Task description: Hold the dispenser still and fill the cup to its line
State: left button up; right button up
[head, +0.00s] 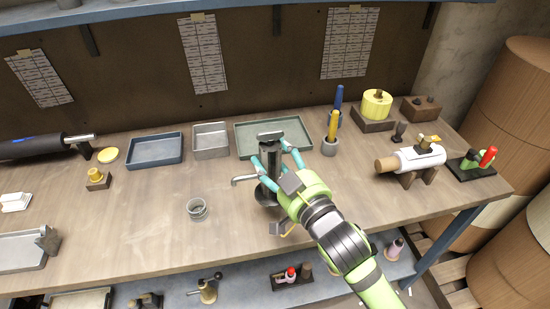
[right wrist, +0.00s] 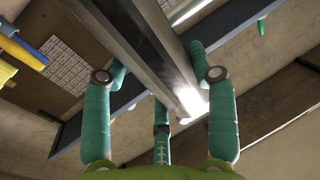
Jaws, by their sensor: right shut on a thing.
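The dispenser (head: 271,160) is a dark grey upright body on the bench, with a thin spout (head: 243,180) pointing left and a flat top piece. My right gripper (head: 274,154) is shut on its body, with teal fingers on either side. In the right wrist view the grey metal body (right wrist: 150,45) runs between the fingers (right wrist: 160,100). The cup (head: 197,209) is small, clear and upright on the bench, left of and nearer than the spout tip, not under it. Its line and any contents are too small to tell. My left gripper is not in view.
Behind stand a blue tray (head: 154,150), a metal tin (head: 210,141) and a green-grey tray (head: 245,136). A pot with a yellow marker (head: 332,128) and a white roll on a stand (head: 418,158) are to the right. The bench around the cup is clear.

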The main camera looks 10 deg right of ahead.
jog(key=w+a+f+b, duration=0.5)
jog(key=a+f+b, duration=0.2)
jog(key=a+f, duration=0.2)
jog(key=shift+w+a+f, duration=0.3)
jog(key=shift+w+a, duration=0.1)
jog(key=shift+a, duration=0.15)
dwell(1.8)
jog(key=shift+f, duration=0.7)
dwell(1.7)
dwell(0.8)
jog(key=o, duration=0.5)
jog(key=c, duration=0.4)
